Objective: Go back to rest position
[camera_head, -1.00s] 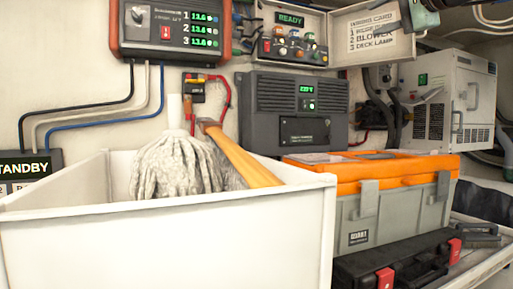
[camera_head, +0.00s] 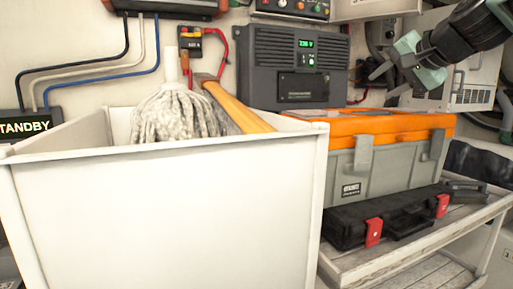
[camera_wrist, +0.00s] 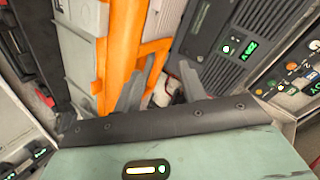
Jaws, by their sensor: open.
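My gripper (camera_head: 386,80) is at the upper right of the head view, in front of the white cabinet (camera_head: 461,75). Its fingers are apart, with nothing between them. In the wrist view, my gripper's two grey fingers (camera_wrist: 158,92) point toward the gap between the orange-lidded toolbox (camera_wrist: 122,40) and the dark grey charger unit (camera_wrist: 235,35). The fingers appear empty there too.
A white bin (camera_head: 165,215) with a mop (camera_head: 175,115) and a wooden handle (camera_head: 235,105) stands at left. The grey toolbox with orange lid (camera_head: 385,160) and a black case (camera_head: 385,217) sit on a shelf (camera_head: 350,262). The charger (camera_head: 290,65) hangs behind.

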